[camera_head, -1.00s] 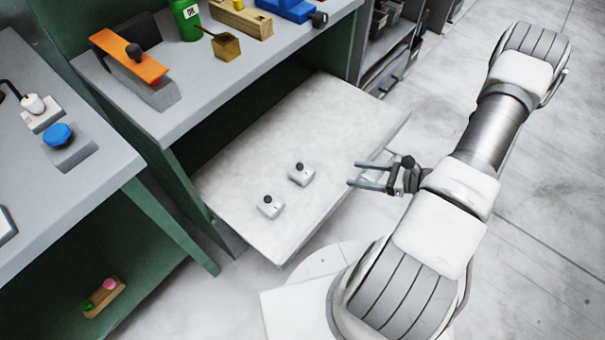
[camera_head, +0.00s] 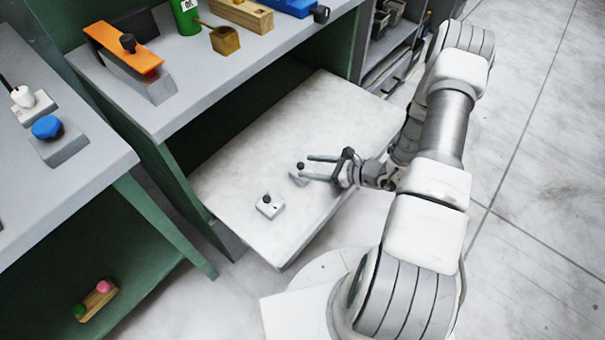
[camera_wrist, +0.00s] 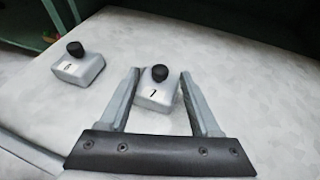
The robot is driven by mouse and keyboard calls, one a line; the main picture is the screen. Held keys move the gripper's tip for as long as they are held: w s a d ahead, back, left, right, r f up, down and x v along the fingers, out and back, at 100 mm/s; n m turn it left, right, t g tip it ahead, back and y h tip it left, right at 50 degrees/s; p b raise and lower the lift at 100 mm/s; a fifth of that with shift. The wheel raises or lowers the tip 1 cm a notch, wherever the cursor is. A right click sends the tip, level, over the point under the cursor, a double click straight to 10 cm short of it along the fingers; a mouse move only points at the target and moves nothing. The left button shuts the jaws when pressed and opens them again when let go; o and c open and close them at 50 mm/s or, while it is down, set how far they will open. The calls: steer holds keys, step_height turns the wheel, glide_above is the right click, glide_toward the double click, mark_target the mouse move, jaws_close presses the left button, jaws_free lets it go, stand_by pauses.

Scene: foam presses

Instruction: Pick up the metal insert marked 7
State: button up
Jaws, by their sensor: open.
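The metal insert that appears marked 7 is a small silver block with a black knob on top. In the wrist view this insert (camera_wrist: 154,97) stands upright between the two fingers of my gripper (camera_wrist: 160,73), with a visible gap on at least the right side. In the head view my gripper (camera_head: 307,167) is open, low over the pull-out shelf, its fingers on either side of the insert (camera_head: 296,177), which is partly hidden. A second, similar insert (camera_head: 269,207) stands nearer on the shelf; its mark (camera_wrist: 68,66) is hard to read.
The white pull-out shelf (camera_head: 240,185) is bare around the two inserts. The grey worktop (camera_head: 190,95) above it holds an orange-topped block (camera_head: 120,48), a green bottle (camera_head: 186,18) and a brass piece (camera_head: 225,40). The green cabinet side lies to the left.

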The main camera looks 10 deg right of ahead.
steer(key=shift+x, duration=1)
jaws_close()
